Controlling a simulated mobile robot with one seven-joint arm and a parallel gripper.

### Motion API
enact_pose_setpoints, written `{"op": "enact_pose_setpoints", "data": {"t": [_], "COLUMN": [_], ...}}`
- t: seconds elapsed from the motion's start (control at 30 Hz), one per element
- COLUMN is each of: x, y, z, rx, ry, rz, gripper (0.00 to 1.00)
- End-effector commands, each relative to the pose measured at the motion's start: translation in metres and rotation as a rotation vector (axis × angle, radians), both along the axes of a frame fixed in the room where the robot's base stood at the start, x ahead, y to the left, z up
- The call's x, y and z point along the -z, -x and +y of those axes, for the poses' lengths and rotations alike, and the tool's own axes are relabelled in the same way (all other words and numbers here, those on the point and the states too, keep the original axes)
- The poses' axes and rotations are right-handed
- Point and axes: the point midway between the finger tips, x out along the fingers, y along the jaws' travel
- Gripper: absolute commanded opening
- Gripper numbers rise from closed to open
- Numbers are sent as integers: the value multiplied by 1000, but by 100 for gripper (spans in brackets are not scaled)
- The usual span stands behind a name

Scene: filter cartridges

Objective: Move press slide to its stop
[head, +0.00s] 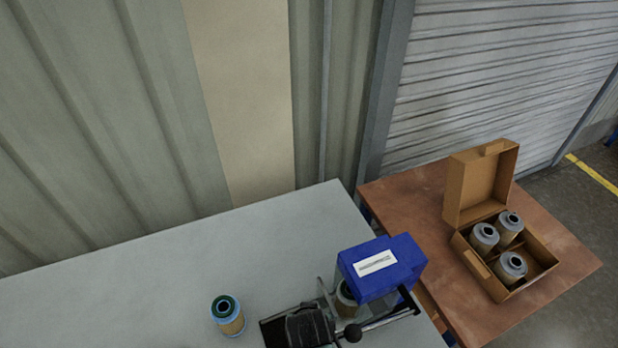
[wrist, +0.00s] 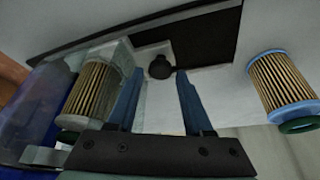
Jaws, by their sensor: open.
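The blue press (head: 380,268) stands at the right end of the grey table. A cartridge (head: 346,300) sits under its head; in the wrist view this pleated cartridge (wrist: 88,95) rests against a pale holder on the left, taken to be the press slide (wrist: 122,58). A dark track (wrist: 205,35) lies beside the holder. My gripper (head: 310,322) is low over the track, left of the press. In the wrist view its blue fingers (wrist: 158,76) are open, with a small black knob (wrist: 160,67) between their tips. Whether they touch it cannot be told.
A loose cartridge with blue rim and green end (head: 228,316) stands left of my gripper, also right in the wrist view (wrist: 285,90). The press lever (head: 385,320) reaches right. A brown table (head: 410,210) holds an open carton (head: 480,190) with three cartridges. The grey table's left is clear.

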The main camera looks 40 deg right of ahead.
Motion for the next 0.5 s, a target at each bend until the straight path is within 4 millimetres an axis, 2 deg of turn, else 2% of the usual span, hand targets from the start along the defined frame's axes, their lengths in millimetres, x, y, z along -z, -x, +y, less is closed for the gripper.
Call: {"op": "enact_pose_setpoints", "data": {"t": [0.5], "x": [-83], "y": [27], "z": [21], "rx": [-1], "ry": [0], "rz": [-3], "gripper": [51]}}
